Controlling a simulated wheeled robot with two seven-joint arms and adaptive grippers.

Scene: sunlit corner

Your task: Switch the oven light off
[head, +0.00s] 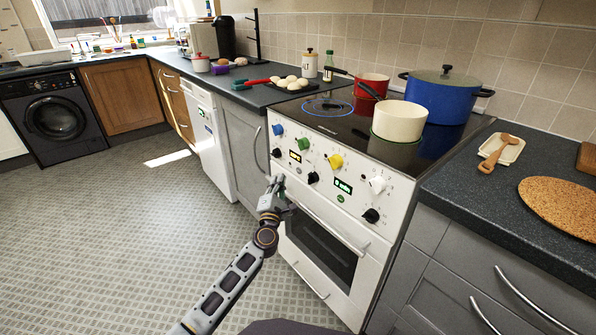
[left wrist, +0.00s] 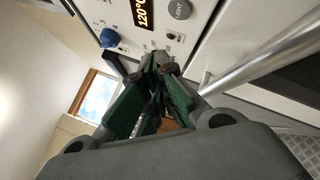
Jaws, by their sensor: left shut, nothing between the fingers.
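The white oven (head: 379,235) stands at right in the head view, its upper front panel carrying coloured knobs and lit displays. Its door window (head: 320,250) looks dark. In the left wrist view a round grey button marked LIGHT (left wrist: 180,9) sits beside an orange 120°C display (left wrist: 142,12). A small switch (left wrist: 173,37) lies just below it, near the fingertips. My left gripper (head: 276,184) is shut and empty in front of the panel's lower left part; its fingertips (left wrist: 160,62) point at the panel. Contact cannot be told. My right gripper is not in view.
The oven door handle (head: 325,228) runs close to the gripper. On the hob are a cream pan (head: 398,122), a red pot (head: 372,85) and a blue pot (head: 440,100). A dishwasher (head: 207,140) stands left of the oven. The floor at left is clear.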

